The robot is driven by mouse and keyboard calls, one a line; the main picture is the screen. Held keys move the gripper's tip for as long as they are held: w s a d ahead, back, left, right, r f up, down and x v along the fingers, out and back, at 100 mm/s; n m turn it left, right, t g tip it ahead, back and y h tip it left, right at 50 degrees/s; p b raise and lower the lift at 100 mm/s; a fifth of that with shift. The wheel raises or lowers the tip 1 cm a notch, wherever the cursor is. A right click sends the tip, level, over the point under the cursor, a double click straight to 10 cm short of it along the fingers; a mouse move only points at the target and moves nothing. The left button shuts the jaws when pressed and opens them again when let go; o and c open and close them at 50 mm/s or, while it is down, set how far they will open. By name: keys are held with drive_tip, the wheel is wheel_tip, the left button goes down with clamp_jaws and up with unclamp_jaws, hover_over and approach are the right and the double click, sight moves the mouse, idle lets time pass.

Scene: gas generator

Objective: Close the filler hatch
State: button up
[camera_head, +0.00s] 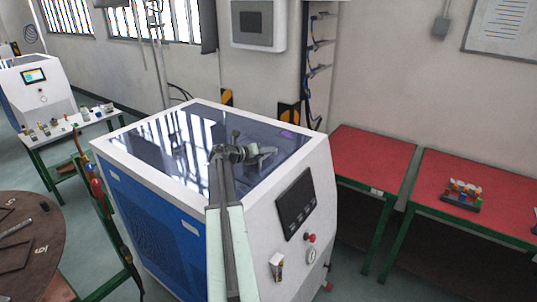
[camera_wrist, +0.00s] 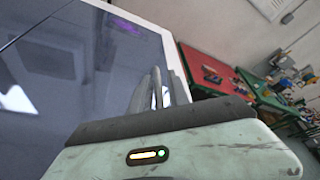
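The white and blue generator (camera_head: 150,225) stands in the middle of the head view, with a glossy dark panel (camera_head: 185,125) in its white-framed top. This panel also fills the left of the wrist view (camera_wrist: 60,85). I cannot make out a separate filler hatch or its edges; reflections and my arm cover part of the top. My gripper (camera_head: 268,154) is over the right part of the dark panel, and I cannot tell whether it touches. In the wrist view its fingers (camera_wrist: 163,92) show a narrow gap, with nothing visibly held.
The generator's front has a dark screen (camera_head: 296,204) and a red button (camera_head: 310,237). Red-topped tables (camera_head: 375,160) stand to the right. A round brown table (camera_head: 45,230) is at lower left. A wall box (camera_head: 258,24) hangs behind the generator.

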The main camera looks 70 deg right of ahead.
clamp_jaws()
drive_tip(key=shift+s, duration=0.15)
idle(1.2)
